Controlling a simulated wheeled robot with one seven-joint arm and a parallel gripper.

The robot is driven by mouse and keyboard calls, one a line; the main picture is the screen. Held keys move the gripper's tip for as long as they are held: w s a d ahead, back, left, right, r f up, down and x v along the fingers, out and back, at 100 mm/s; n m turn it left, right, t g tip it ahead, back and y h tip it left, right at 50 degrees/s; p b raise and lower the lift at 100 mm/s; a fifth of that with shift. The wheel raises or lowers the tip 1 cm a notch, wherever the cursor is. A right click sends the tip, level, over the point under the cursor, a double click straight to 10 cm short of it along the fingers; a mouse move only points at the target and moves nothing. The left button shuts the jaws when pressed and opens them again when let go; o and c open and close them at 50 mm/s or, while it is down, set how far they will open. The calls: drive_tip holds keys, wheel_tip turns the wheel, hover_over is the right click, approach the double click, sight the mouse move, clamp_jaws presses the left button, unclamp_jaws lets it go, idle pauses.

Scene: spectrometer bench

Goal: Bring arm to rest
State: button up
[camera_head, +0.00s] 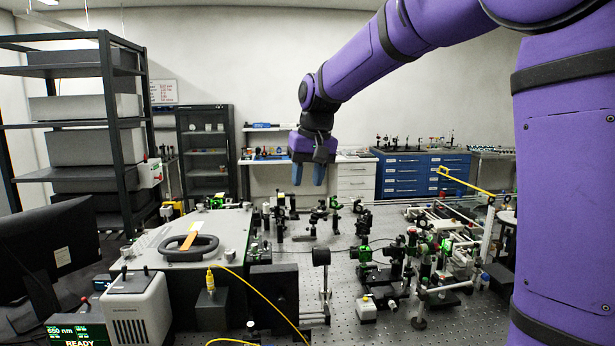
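My purple arm reaches in from the upper right and bends down at the elbow. My gripper (309,174) points down with two blue fingers. The fingers stand apart with a gap between them, and nothing shows between them. It hangs above the far part of the optical table (345,291), over several small optic mounts, apart from them as far as I can see.
Optic mounts (364,222) crowd the table. A dark shelf rack (109,120) is at left; blue drawers (405,175) stand behind.

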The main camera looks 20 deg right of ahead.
drive_tip(key=s+d+f+t, duration=0.1)
drive_tip(key=s, duration=1.4)
drive_tip(key=s+d+f+n+t+h, duration=0.1)
drive_tip(key=s+f+t, duration=0.1)
drive_tip(key=s, duration=1.4)
drive_tip(key=shift+d+f, duration=0.2)
drive_tip(key=shift+f, duration=0.05)
